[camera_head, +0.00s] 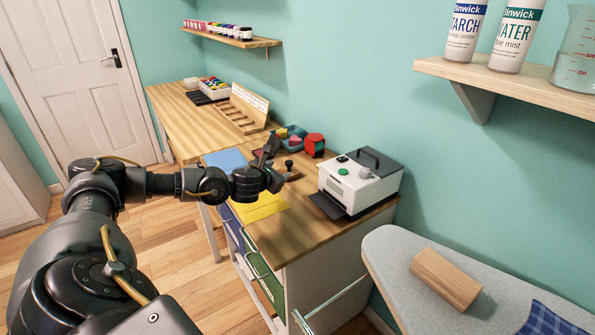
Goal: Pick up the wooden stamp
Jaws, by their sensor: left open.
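A small stamp (290,170) with a dark rounded handle stands on the wooden top of the cabinet, just past my left gripper. Its base is partly hidden, so I cannot make out its wood clearly. My left gripper (277,162) reaches in from the left over the cabinet top. Its jaws are open and point toward the stamp, and nothing shows between them. I cannot tell the exact gap to the stamp. My right gripper is not in view.
A white and black machine (360,181) stands right of the stamp. A red and black object (314,145) and a blue tray (292,132) lie behind. Yellow (262,206) and blue (226,160) sheets lie nearby. An ironing board (395,262) bears a wooden block (446,278).

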